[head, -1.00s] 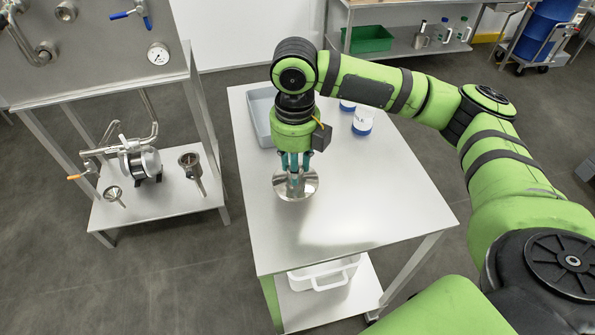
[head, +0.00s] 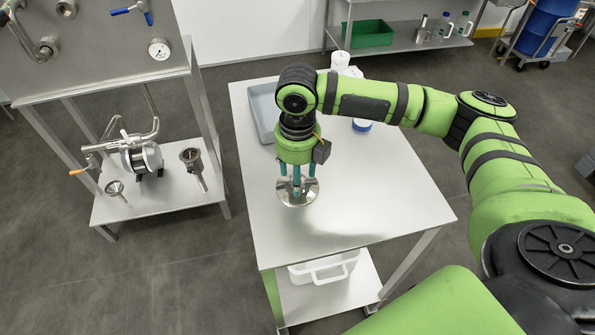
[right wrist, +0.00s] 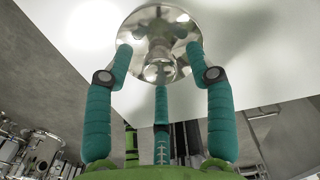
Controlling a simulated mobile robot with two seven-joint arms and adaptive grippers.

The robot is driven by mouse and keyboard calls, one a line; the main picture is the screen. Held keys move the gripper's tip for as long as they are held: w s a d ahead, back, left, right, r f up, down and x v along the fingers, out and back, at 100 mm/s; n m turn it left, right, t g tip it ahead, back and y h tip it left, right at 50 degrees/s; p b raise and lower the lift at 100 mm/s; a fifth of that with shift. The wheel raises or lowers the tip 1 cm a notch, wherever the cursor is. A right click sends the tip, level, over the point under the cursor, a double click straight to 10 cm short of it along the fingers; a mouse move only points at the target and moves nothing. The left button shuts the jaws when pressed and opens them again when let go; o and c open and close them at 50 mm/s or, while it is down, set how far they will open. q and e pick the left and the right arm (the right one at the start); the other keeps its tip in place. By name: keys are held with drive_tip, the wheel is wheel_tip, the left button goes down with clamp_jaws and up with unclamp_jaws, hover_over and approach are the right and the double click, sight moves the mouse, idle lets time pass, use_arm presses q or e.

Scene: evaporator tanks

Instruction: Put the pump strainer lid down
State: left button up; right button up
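The pump strainer lid (head: 297,196), a shiny round metal disc with a central knob, lies flat, apparently on the steel table (head: 385,205). It also shows in the right wrist view (right wrist: 160,22), with its knob between my fingers. My right gripper (head: 296,190) points down over the lid. Its teal fingers are spread around the knob, with visible gaps on both sides in the right wrist view (right wrist: 160,62). The open metal strainer body (head: 192,160) stands on the lower shelf at the left, beside the pump (head: 145,160). My left gripper is out of view.
A grey tray (head: 262,112) sits at the table's far left. Blue-and-white bottles (head: 362,125) stand behind my right arm. A metal funnel (head: 115,189) is on the pump shelf. A white bin (head: 325,268) is under the table. The table's front and right are clear.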

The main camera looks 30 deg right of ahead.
drive_tip(key=shift+r, duration=0.55)
wheel_tip(320, 180, up, 11)
drive_tip(key=b, duration=0.2)
drive_tip(key=shift+r, duration=0.15)
